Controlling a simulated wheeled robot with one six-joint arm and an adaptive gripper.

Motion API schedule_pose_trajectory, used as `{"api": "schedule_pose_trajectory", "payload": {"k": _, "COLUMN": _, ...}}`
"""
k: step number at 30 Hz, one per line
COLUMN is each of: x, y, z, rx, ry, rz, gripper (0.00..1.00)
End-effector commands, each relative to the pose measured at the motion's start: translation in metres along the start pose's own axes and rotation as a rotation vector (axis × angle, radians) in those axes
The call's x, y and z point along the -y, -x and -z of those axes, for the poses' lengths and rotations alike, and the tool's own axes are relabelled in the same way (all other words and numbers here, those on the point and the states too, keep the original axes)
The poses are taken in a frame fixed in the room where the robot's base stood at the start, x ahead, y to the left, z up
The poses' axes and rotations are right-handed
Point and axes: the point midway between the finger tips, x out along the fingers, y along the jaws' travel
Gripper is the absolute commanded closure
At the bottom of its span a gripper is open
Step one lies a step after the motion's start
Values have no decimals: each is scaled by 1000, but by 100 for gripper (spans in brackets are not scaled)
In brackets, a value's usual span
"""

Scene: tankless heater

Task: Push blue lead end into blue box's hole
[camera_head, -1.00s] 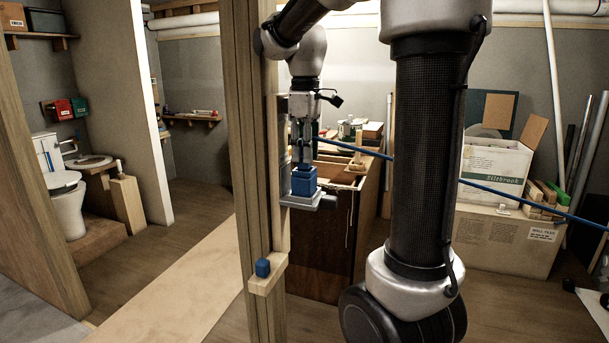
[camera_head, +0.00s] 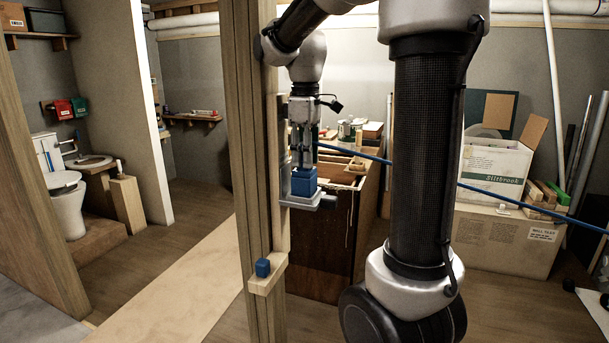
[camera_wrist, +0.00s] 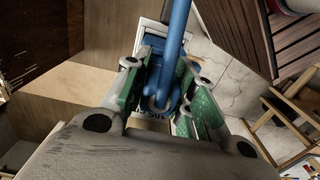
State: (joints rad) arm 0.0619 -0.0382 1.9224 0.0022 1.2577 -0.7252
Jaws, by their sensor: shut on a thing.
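The blue box (camera_head: 305,182) sits on a grey bracket (camera_head: 300,201) fixed at the wooden post. My gripper (camera_head: 304,162) points down just above the box's top. In the wrist view my gripper (camera_wrist: 163,96), with green-sided fingers, is shut on the blue lead (camera_wrist: 176,45). The lead runs up and out of that picture, and in the head view it stretches right (camera_head: 365,157) behind my arm. The lead's end and the box's hole are hidden by the fingers, so I cannot tell whether the end is inside the hole.
The wooden post (camera_head: 257,130) stands close left of my gripper. A small blue block (camera_head: 263,268) sits on a ledge lower on the post. A wooden cabinet (camera_head: 325,245) stands behind the bracket. Cardboard boxes (camera_head: 505,240) are at the right.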

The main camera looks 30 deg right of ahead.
Motion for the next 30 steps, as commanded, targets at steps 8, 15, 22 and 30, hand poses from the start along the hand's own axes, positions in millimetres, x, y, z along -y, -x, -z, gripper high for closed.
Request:
{"api": "schedule_pose_trajectory", "payload": {"k": 8, "x": 0, "y": -4, "z": 0, "rx": 1, "ry": 0, "rz": 0, "gripper": 98}}
{"api": "schedule_pose_trajectory", "payload": {"k": 15, "x": 0, "y": -4, "z": 0, "rx": 1, "ry": 0, "rz": 1, "gripper": 68}}
{"api": "schedule_pose_trajectory", "payload": {"k": 22, "x": 0, "y": -4, "z": 0, "rx": 1, "ry": 0, "rz": 1, "gripper": 49}}
{"api": "schedule_pose_trajectory", "payload": {"k": 30, "x": 0, "y": -4, "z": 0, "rx": 0, "ry": 0, "rz": 0, "gripper": 49}}
